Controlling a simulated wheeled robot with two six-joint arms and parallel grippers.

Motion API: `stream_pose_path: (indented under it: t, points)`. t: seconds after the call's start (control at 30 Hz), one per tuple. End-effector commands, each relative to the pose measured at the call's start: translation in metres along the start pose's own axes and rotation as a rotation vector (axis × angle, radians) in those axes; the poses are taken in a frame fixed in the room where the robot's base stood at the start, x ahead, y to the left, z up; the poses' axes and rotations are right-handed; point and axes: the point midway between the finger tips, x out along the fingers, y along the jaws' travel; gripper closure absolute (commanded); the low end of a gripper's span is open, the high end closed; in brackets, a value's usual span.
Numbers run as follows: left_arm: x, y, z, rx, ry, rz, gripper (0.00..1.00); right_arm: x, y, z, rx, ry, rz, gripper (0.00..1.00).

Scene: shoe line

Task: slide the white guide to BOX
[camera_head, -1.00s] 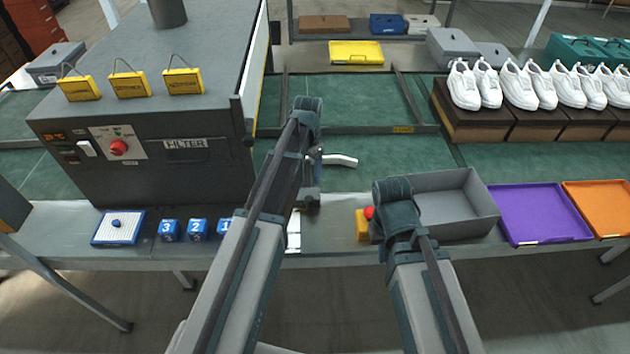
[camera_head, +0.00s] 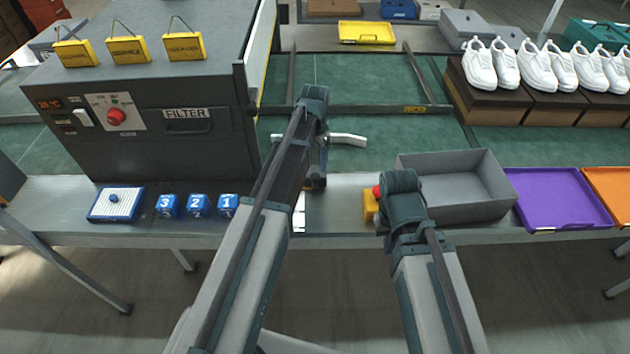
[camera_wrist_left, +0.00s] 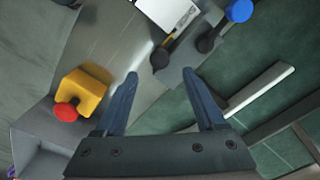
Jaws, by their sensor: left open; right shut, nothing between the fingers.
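The white guide (camera_head: 345,139) is a pale bar lying over the green belt, just right of my left wrist. It also shows in the left wrist view (camera_wrist_left: 262,88), to the right of the fingers and apart from them. My left gripper (camera_wrist_left: 161,75) is open, with nothing between its blue fingertips; they are above the grey bench surface. In the head view the left gripper is mostly hidden by its own arm. My right arm ends in front of the grey bin, and its gripper is hidden. I cannot read any BOX label.
A yellow block with a red button (camera_wrist_left: 77,97) stands left of my left fingers, beside the grey bin (camera_head: 485,185). Levers with a blue knob (camera_wrist_left: 239,10) and a black knob (camera_wrist_left: 160,59) are close ahead. The dark filter machine (camera_head: 150,130) blocks the left side.

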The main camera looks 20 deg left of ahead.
Motion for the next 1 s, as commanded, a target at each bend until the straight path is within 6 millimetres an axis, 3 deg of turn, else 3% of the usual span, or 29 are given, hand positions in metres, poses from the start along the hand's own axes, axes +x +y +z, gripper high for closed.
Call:
stream_pose_path:
  t: [0.03, 0.4, 0.83, 1.0]
  points:
    - [0.015, 0.000, 0.000, 0.000, 0.000, 0.000, 0.28, 0.015, -0.001, -0.001, 0.000, 0.000, 0.000, 1.00]
    - [0.061, 0.000, 0.000, 0.000, 0.000, 0.000, 0.28, 0.061, -0.006, -0.004, 0.000, 0.000, 0.000, 1.00]
    - [0.067, 0.000, 0.000, 0.000, 0.000, 0.000, 0.28, 0.067, -0.006, -0.004, 0.000, 0.000, 0.000, 1.00]
    - [0.067, 0.000, 0.000, 0.000, 0.000, 0.000, 0.59, 0.067, -0.006, -0.004, 0.000, 0.000, 0.000, 1.00]
